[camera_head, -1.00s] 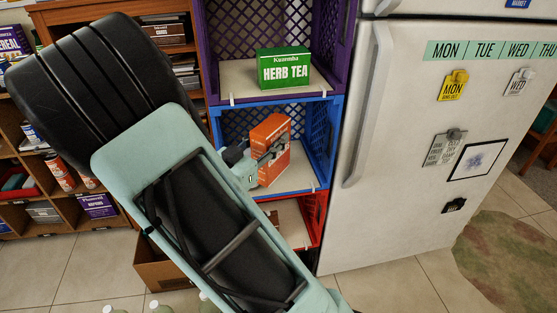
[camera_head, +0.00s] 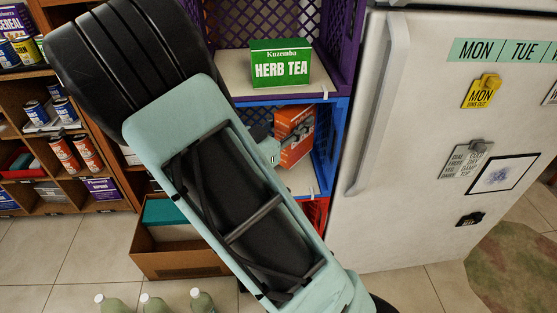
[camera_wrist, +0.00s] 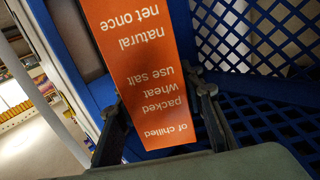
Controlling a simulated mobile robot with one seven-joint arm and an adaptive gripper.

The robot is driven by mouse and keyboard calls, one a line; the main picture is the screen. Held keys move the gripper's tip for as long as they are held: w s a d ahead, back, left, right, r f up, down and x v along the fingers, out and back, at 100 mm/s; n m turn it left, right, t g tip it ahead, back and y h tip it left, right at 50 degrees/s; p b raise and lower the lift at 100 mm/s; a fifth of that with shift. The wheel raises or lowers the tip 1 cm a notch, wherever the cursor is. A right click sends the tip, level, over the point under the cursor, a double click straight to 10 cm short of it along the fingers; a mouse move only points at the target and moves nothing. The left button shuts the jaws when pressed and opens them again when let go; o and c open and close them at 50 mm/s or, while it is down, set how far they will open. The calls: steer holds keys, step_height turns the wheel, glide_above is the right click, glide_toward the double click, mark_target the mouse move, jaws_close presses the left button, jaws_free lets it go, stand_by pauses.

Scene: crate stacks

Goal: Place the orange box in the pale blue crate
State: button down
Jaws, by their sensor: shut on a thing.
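The orange box (camera_head: 294,139) is in the blue crate (camera_head: 327,150), the middle one of a stack. My gripper (camera_wrist: 157,95) is shut on the box, with one finger on each side of it in the wrist view. The box (camera_wrist: 140,60) fills the middle of that view, with blue lattice wall (camera_wrist: 255,35) to its right. In the head view my forearm hides the left of the crate and part of the gripper. I cannot tell whether the box touches the crate's floor. No distinctly pale blue crate is in view.
A purple crate (camera_head: 349,50) above holds a green herb tea box (camera_head: 281,66). A red crate (camera_head: 317,213) is below. A white fridge (camera_head: 420,150) stands close on the right. Shelves (camera_head: 108,203) are at left. A cardboard box (camera_head: 180,262) and bottles (camera_head: 203,302) are on the floor.

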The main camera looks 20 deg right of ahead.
mark_target(294, 149)
step_height(294, 149, down, 10)
steer(key=b, duration=0.3)
steer(key=shift+r, duration=0.2)
steer(key=c, duration=1.7)
jaws_free()
steer(key=shift+f, duration=0.25)
steer(key=shift+c, duration=0.2)
steer(key=o, duration=0.4)
steer(key=shift+o, duration=0.2)
steer(key=shift+r, duration=0.1)
steer(key=shift+r, duration=0.2)
steer(key=p+v, duration=0.2)
steer(key=v, duration=1)
